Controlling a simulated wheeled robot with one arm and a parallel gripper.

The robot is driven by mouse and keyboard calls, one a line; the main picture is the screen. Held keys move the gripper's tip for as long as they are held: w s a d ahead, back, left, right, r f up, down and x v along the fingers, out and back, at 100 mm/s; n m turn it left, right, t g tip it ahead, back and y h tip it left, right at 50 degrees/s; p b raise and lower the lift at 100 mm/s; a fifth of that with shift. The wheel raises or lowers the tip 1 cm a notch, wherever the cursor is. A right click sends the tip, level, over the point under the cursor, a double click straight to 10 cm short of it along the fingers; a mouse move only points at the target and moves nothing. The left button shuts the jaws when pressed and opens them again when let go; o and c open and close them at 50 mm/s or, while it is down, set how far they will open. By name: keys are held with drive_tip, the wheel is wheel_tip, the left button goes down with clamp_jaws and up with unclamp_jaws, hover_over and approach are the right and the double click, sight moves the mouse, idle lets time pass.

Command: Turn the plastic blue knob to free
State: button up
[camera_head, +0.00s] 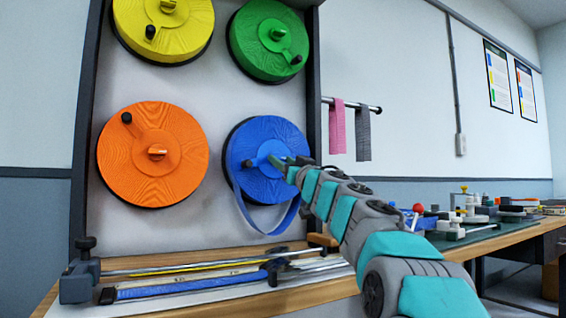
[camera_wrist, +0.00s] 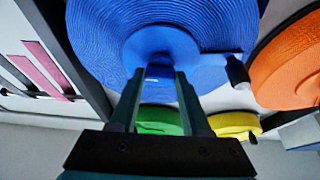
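The blue strap reel (camera_head: 262,135) hangs at the lower right of the wall panel, with a loop of blue strap (camera_head: 262,225) hanging below it. My gripper (camera_head: 290,163) reaches to the middle of the reel and hides the blue knob in the head view. In the wrist view, the blue knob (camera_wrist: 160,72) shows at the hub of the blue reel (camera_wrist: 100,40). My gripper (camera_wrist: 160,78) has its two fingers apart, one on each side of the knob. I cannot tell whether they press on it.
Orange (camera_head: 130,175), yellow (camera_head: 185,40) and green (camera_head: 250,45) reels hang around it. A rail with pink (camera_head: 338,125) and grey (camera_head: 363,135) straps sticks out at right. The bench below holds a long bar (camera_head: 190,287); a cluttered table (camera_head: 490,240) stands at right.

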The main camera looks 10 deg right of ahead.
clamp_jaws()
drive_tip(key=shift+n+p, duration=0.35)
drive_tip(key=shift+n, duration=0.05)
drive_tip(key=n+y+p, duration=0.1)
drive_tip(key=n+g+y+p, duration=0.1)
drive_tip(key=n+p, duration=0.2)
drive_tip(key=shift+w+d+r+n+y, duration=0.1)
drive_tip(key=shift+d+r+n+y, duration=0.2)
drive_tip(key=shift+n+y, duration=0.1)
drive_tip(key=n+g+y+p, duration=0.1)
drive_tip(key=n+p, duration=0.2)
drive_tip(key=n+g+y+p, duration=0.1)
drive_tip(key=n+g+p, duration=0.1)
drive_tip(key=n+p, duration=0.2)
drive_tip(key=shift+d+r, duration=0.1)
drive_tip(key=shift+d, duration=0.1)
drive_tip(key=n+g+p, duration=0.1)
drive_tip(key=n+p, duration=0.1)
drive_tip(key=n, duration=0.1)
drive_tip(key=n+g+p, duration=0.1)
drive_tip(key=n+p, duration=0.1)
drive_tip(key=shift+n+y, duration=0.3)
drive_tip(key=shift+n, duration=0.1)
drive_tip(key=shift+n+g+p, duration=0.5)
drive_tip(key=shift+n+g, duration=0.4)
drive_tip(key=shift+n, duration=1.1)
